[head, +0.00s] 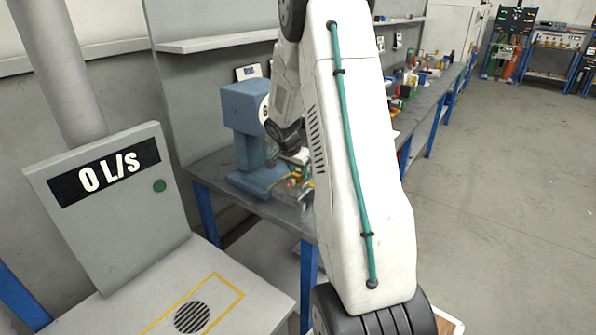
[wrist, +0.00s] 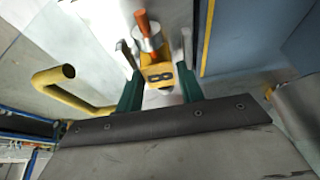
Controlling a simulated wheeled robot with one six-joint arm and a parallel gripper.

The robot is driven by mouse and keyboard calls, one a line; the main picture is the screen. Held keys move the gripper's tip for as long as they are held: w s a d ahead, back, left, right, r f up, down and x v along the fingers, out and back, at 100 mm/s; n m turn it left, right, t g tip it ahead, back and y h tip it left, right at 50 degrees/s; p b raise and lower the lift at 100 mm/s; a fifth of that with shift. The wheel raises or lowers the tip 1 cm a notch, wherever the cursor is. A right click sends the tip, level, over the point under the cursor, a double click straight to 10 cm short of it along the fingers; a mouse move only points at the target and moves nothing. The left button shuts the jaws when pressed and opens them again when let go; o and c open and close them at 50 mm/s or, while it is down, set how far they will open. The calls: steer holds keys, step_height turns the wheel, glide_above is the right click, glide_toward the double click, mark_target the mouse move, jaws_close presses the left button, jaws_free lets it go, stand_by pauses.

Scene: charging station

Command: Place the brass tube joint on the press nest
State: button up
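My gripper (wrist: 157,50) is open, with two green fingers ending in grey tips. Between the fingers is a small yellow block (wrist: 158,74) with two dark round marks, a silver cylinder and an orange rod in line with it. There are gaps between these and the fingertips. A bent yellow tube (wrist: 60,88) with a dark end lies left of the gripper. I cannot tell whether either yellow thing is the brass tube joint or part of the press nest. In the head view, the blue press (head: 245,125) stands on the bench; my arm partly hides it and small yellow parts (head: 290,183).
A grey cabinet (head: 110,225) with a "0 L/s" display and a round vent stands at the left. The grey workbench (head: 212,170) runs back behind my arm, with several small items farther along. The floor (head: 490,200) at the right is clear.

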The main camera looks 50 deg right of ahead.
steer(key=shift+r, duration=0.1)
steer(key=shift+w+r, duration=0.1)
steer(key=shift+r, duration=0.2)
steer(key=v, duration=1.1)
steer(key=s+a+r+n, duration=0.4)
steer(key=a+r, duration=0.4)
steer(key=a, duration=0.4)
steer(key=s+a+r+n+y, duration=0.2)
steer(key=s+a+n+y, duration=0.2)
steer(key=s+a+n, duration=0.9)
steer(key=s+a, duration=0.9)
steer(key=a, duration=0.1)
steer(key=shift+r+t, duration=0.2)
steer(key=shift+t, duration=0.2)
steer(key=shift+d, duration=0.1)
